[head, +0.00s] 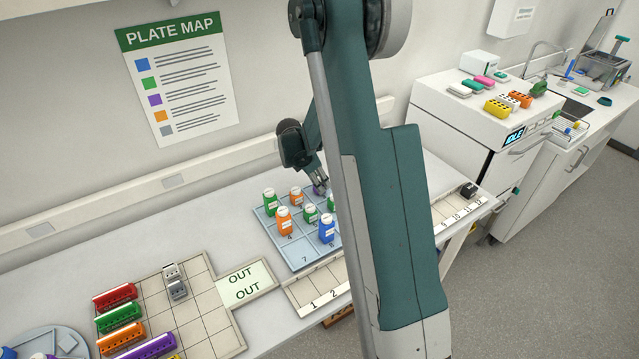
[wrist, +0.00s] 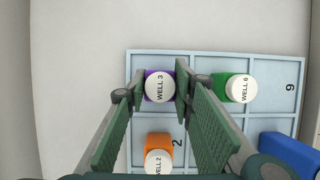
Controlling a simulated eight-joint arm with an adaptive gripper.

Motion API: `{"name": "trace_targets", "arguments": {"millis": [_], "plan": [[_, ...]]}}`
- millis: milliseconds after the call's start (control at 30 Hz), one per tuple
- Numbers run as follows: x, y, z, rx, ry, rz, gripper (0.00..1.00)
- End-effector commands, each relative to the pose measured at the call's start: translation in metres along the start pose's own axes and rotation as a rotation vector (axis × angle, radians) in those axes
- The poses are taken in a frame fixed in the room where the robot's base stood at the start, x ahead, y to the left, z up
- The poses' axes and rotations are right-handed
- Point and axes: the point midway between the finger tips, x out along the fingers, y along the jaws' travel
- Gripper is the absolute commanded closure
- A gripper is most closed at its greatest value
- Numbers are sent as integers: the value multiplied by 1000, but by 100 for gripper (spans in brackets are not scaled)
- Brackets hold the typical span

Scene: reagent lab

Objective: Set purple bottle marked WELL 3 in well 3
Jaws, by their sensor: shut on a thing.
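The purple bottle (wrist: 160,84) has a white cap reading WELL 3. It sits between the two fingers of my gripper (wrist: 160,88), which is shut on it. In the wrist view it lies over the corner cell of the pale blue well plate (wrist: 200,62), beyond the orange WELL 2 bottle (wrist: 158,152) and left of the green WELL 6 bottle (wrist: 238,88). I cannot tell whether its base touches the plate. In the head view my gripper (head: 321,184) is at the plate's far corner, with a bit of purple showing and my arm partly blocking the view.
A green bottle (head: 270,203), an orange one (head: 284,221) and a blue one (head: 327,229) stand close by on the plate. Cell 7 (head: 304,258) is bare. A numbered strip (head: 318,298) runs along the bench front. A gridded tray with coloured racks (head: 120,318) is left.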

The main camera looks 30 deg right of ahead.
Motion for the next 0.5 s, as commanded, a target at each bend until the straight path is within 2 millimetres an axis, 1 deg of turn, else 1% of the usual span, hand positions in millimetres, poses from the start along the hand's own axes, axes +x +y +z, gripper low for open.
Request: {"name": "trace_targets", "arguments": {"millis": [367, 400, 467, 500], "plan": [[4, 0, -2, 0, 0, 0, 87], [3, 0, -1, 0, 0, 0, 70], [3, 0, -1, 0, 0, 0, 62], [2, 0, -1, 0, 0, 0, 60]]}}
